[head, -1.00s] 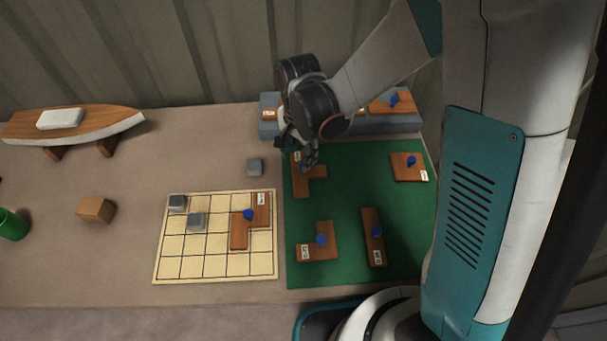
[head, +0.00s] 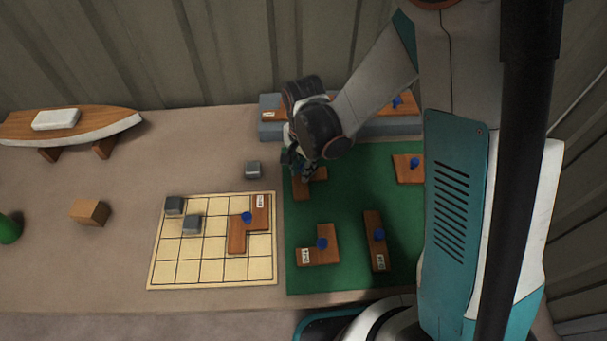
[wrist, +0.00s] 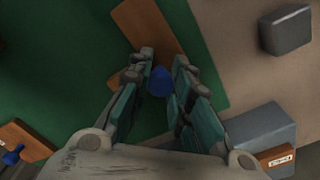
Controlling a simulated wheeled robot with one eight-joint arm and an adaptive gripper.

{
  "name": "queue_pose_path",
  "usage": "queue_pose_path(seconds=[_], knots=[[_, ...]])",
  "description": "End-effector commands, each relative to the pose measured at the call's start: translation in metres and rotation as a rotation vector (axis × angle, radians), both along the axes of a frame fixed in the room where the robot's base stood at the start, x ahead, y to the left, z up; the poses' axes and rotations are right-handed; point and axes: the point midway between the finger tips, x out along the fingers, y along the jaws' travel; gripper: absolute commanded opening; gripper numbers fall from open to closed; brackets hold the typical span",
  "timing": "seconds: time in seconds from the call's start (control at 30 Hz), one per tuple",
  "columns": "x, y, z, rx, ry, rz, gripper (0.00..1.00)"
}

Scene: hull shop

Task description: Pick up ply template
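Several wooden ply templates with blue knobs are in view. My gripper (head: 304,173) is over the L-shaped one (head: 318,174) at the back left of the green mat (head: 345,200), hiding part of it. In the wrist view my gripper (wrist: 163,62) is open, pointing down, with a finger on each side of that template's blue knob (wrist: 160,83). Contact with the knob cannot be made out. The template (wrist: 146,28) lies on the mat under the fingertips. Other templates on the mat are an L-shape (head: 328,256), a bar (head: 372,256) and a squarish piece (head: 404,174).
A gridded board (head: 190,270) left of the mat holds another template (head: 238,238) and two grey blocks. A loose grey block (head: 252,169) lies near my gripper. A grey ledge (head: 270,131) stands behind. A boat model (head: 100,121) and wooden block (head: 89,212) are further left.

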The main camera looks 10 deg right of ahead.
Motion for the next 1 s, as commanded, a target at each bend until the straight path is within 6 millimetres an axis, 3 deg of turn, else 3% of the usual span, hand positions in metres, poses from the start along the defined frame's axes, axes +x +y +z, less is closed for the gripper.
queue_pose_path(seconds=[0.37, 0.57, 0.77, 1.0], knots=[[0.000, 0.000, 0.001, 0.000, 0.000, 0.000, 0.00], [0.000, 0.000, 0.011, 0.000, 0.000, 0.000, 0.00], [0.000, 0.000, 0.041, 0.000, 0.000, 0.000, 0.00], [-0.001, 0.000, 0.093, 0.000, 0.000, 0.000, 0.00]])
